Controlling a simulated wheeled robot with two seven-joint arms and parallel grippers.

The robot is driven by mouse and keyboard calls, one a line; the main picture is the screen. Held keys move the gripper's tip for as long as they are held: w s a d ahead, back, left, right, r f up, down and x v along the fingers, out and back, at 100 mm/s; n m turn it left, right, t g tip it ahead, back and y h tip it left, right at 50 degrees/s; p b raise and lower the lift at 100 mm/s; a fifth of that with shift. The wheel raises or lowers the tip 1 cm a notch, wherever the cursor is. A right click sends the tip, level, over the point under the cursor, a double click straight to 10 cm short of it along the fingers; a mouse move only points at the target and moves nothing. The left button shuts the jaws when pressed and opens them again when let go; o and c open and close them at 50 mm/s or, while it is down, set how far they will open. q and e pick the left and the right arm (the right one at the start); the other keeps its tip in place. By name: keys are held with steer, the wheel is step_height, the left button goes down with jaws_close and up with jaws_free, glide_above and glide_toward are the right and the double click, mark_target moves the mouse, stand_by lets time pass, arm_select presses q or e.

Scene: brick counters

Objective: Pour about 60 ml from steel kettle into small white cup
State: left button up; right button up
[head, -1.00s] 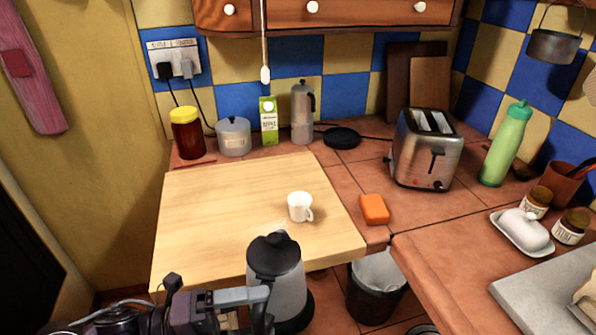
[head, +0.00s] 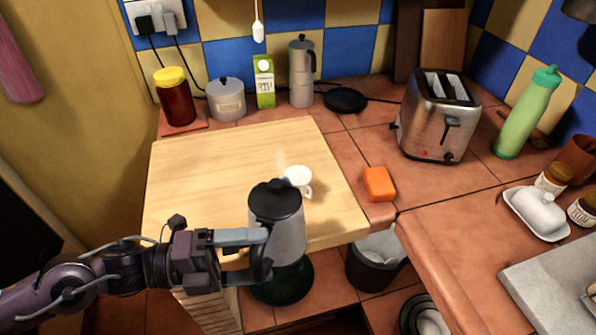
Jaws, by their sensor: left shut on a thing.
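The steel kettle (head: 283,236) with a black lid is in the head view, in front of the board's near edge. My left gripper (head: 262,246) is shut on its black handle from the left and holds it upright or nearly so. The small white cup (head: 299,179) stands on the wooden board (head: 200,165), just behind the kettle and partly hidden by its lid. The kettle's spout side faces the cup. I cannot see inside the cup or any stream clearly. My right gripper is out of view.
An orange sponge (head: 379,184) lies right of the board. A toaster (head: 437,115) stands farther right. A jar (head: 177,97), a pot (head: 226,99), a carton (head: 264,82) and a moka pot (head: 301,72) line the back. A dark bin (head: 376,262) stands below. The board's left part is clear.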

mark_target(258, 210)
arm_select(q)
steer(key=w+r+n+p, duration=0.1)
steer(key=r+p, duration=0.1)
steer(key=w+r+n+y+p, duration=0.1)
steer(key=p, duration=0.1)
steer(key=w+r+n+p, duration=0.2)
steer(key=shift+d+r+g+y, duration=0.3)
steer(key=shift+d+g+y, duration=0.1)
steer(key=shift+w+d+r+n+p, duration=0.1)
steer(key=shift+w+d+n+p, duration=0.05)
steer(key=shift+w+n+p, duration=0.3)
steer(key=shift+w+r+n+g+p, duration=0.25)
steer(key=shift+w+n+g+p, duration=0.1)
steer(key=shift+p, duration=0.15)
steer(key=p, duration=0.1)
steer(key=w+n+y+p, duration=0.1)
steer(key=shift+w+d+r+g+p, duration=0.2)
steer(key=shift+r+g+p, duration=0.1)
steer(key=shift+r, duration=0.1)
steer(key=shift+w+d+n+p, duration=0.1)
steer(key=shift+w+n+p, duration=0.25)
steer(key=shift+n+p, duration=0.3)
steer(key=shift+w+n+g+y+p, duration=0.3)
steer(key=shift+n+g+p, duration=0.05)
steer(key=shift+p, duration=0.05)
steer(key=shift+w+d+r+n+p, duration=0.15)
steer(key=shift+w+r+n+p, duration=0.15)
steer(key=shift+w+n+p, duration=0.2)
